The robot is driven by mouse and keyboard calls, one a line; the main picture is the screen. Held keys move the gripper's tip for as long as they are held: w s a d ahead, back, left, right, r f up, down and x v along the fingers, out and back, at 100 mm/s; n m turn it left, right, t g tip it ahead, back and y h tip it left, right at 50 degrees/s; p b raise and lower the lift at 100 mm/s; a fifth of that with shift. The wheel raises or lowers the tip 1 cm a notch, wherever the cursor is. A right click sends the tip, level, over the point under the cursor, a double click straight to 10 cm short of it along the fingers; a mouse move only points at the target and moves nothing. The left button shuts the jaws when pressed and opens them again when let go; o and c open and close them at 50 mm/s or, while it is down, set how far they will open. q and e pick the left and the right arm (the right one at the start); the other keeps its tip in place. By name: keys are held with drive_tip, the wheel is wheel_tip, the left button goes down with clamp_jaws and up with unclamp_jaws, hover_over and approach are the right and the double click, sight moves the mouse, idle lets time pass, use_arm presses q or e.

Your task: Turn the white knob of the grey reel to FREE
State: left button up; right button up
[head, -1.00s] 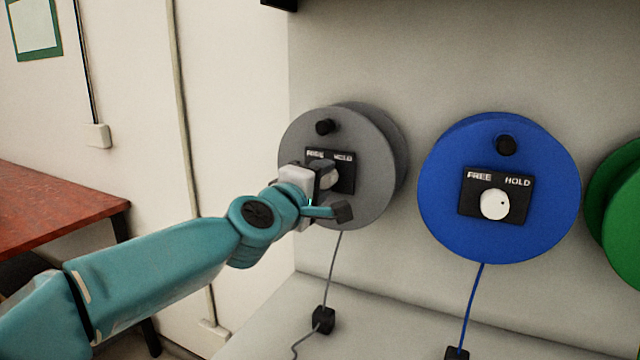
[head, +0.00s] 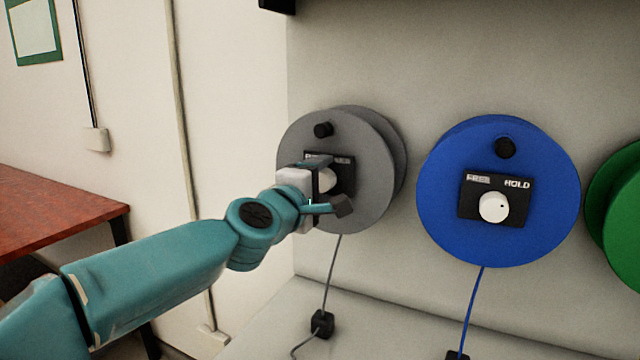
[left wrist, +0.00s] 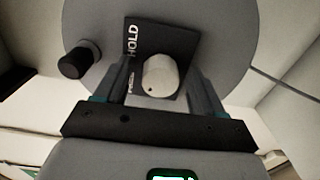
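The grey reel (head: 372,205) is on the wall left of the blue one. Its black plate (head: 345,185) carries the white knob (head: 328,180), partly hidden behind my left gripper in the head view. In the left wrist view the white knob (left wrist: 161,75) sits between the two fingers of my left gripper (left wrist: 164,85), with a gap on each side. A small dark mark on the knob's lower left edge lies on the side of the FREE word; HOLD is higher up on the plate (left wrist: 150,35). My right gripper is not in view.
A blue reel (head: 440,200) with its own white knob is to the right, and a green reel (head: 622,230) stands at the right edge. A black handle (head: 323,130) sticks out above the grey reel's plate. A red table (head: 60,215) is at the left.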

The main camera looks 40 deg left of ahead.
use_arm(q)
drive_tip(key=shift+s, duration=0.2)
drive_tip(key=p+v, duration=0.4)
drive_tip(key=v, duration=1.2)
